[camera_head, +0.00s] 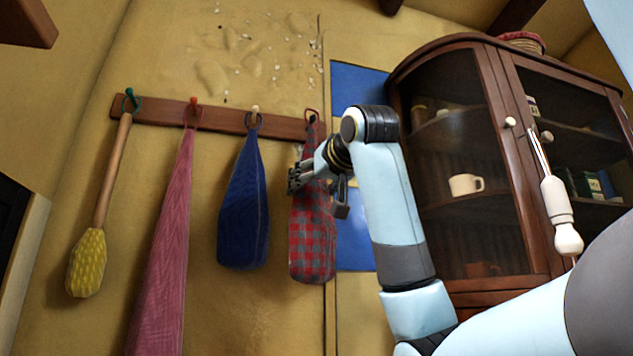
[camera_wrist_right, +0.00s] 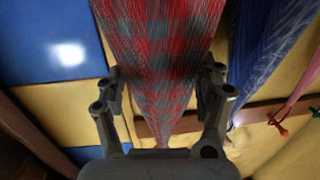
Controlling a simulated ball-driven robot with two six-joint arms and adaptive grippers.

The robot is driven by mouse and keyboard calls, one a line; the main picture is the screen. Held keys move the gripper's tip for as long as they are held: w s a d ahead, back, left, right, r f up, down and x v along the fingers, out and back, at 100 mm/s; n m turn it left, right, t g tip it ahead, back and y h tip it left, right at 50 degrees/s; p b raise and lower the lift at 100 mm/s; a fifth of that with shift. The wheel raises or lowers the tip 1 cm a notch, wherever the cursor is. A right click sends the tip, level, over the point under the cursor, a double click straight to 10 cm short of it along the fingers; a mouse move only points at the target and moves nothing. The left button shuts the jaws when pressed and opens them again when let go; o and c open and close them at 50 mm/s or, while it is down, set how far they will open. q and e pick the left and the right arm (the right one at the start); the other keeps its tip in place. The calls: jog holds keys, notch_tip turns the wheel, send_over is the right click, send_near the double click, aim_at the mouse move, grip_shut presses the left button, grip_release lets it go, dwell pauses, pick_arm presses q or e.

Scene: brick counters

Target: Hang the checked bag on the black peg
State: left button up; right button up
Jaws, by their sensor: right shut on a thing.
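The red and grey checked bag (camera_head: 312,247) is at the right end of the wooden peg rail (camera_head: 222,118), hanging down upright. Its dark loop (camera_head: 311,115) is at the black peg (camera_head: 313,119), which is small and dark; I cannot tell for sure whether the loop is around it. My right gripper (camera_head: 318,183) is shut on the checked bag at its upper part. In the right wrist view the bag (camera_wrist_right: 160,50) fills the space between the fingers (camera_wrist_right: 162,100). My left gripper is not in view.
A blue bag (camera_head: 243,210), a pink cloth (camera_head: 168,240) and a yellow-headed brush (camera_head: 88,262) hang from the other pegs, left of the checked bag. A glass-fronted wooden cabinet (camera_head: 520,130) stands at the right. A blue panel (camera_head: 356,230) is behind my right arm.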

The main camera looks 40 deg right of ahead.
jog(key=shift+w+d, duration=0.3)
jog(key=shift+w, duration=0.25)
jog(key=shift+w+d+f, duration=0.3)
jog(key=shift+w+f, duration=0.25)
jog(key=shift+f, duration=0.1)
jog(key=o, duration=1.3)
jog(key=shift+s, duration=0.1)
jog(key=v, duration=1.1)
jog(key=shift+s+a, duration=0.2)
jog(key=shift+s, duration=0.15)
